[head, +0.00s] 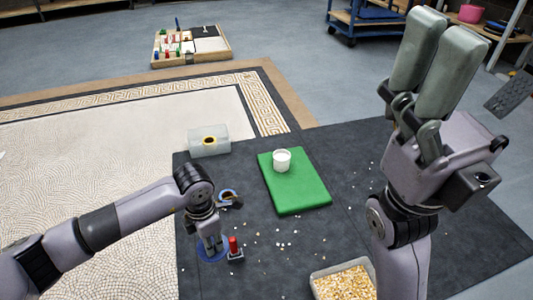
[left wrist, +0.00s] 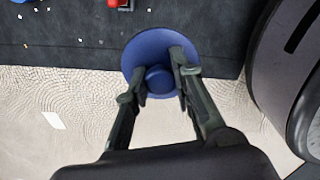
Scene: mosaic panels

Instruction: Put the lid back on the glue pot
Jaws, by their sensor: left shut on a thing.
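The blue round lid (left wrist: 150,42) shows in the left wrist view, with its knob (left wrist: 158,78) between the fingers of my left gripper (left wrist: 162,72). In the head view my left gripper (head: 212,246) points down with the lid (head: 203,254) at its fingertips, near the left edge of the dark mat. The white glue pot (head: 282,160) stands upright on the green board (head: 300,196), apart from the lid, farther back and to the right. My right gripper (head: 428,62) is raised at the right, its fingers pointing up; I cannot tell whether they touch.
A red-topped object (head: 234,247) stands just right of the lid. A small dark tool (head: 229,198) lies behind it. A clear box (head: 209,141) is left of the board, and a tray of yellowish chips (head: 343,283) is at the front. Small chips lie scattered on the dark mat (head: 340,150).

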